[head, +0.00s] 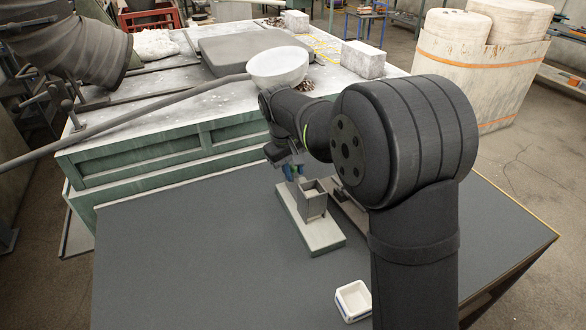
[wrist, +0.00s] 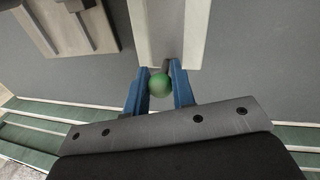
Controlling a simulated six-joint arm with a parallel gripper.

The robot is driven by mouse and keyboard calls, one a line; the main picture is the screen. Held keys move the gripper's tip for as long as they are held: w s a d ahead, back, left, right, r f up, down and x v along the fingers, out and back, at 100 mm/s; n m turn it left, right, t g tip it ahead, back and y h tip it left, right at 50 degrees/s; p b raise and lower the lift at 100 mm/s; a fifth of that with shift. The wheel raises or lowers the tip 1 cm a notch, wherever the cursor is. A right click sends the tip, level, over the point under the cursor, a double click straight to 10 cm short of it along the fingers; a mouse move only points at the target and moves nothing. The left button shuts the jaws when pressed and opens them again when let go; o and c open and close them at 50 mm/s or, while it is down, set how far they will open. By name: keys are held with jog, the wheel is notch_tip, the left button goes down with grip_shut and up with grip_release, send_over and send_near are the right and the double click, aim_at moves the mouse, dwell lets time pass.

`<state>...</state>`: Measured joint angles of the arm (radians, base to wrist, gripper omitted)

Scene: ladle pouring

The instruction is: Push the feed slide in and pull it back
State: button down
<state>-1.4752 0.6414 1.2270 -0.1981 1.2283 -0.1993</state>
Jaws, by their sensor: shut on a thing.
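The feed slide shows in the wrist view as a green ball knob (wrist: 159,85) on a short dark rod. My gripper (wrist: 160,78) has its blue jaws on both sides of the knob, shut on it. The rod points to a pale channelled fixture (wrist: 148,30). In the head view this fixture is a pale base (head: 322,237) with an open grey box (head: 313,201) standing on it. My gripper (head: 292,173) is low at the far end of that base. The knob is hard to make out there, and how far the slide is in cannot be told.
A small white tray (head: 354,300) sits near the front. Behind is a green bench (head: 150,160) with a white ladle bowl (head: 278,66). The left tabletop is clear.

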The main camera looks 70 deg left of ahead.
jog(key=shift+d, duration=2.2)
jog(key=c, duration=1.3)
grip_release()
jog(key=shift+o, duration=0.2)
jog(key=shift+r, duration=0.1)
jog(key=s+r, duration=0.3)
jog(key=r, duration=1.4)
jog(key=shift+s+d, duration=0.2)
jog(key=shift+d, duration=0.05)
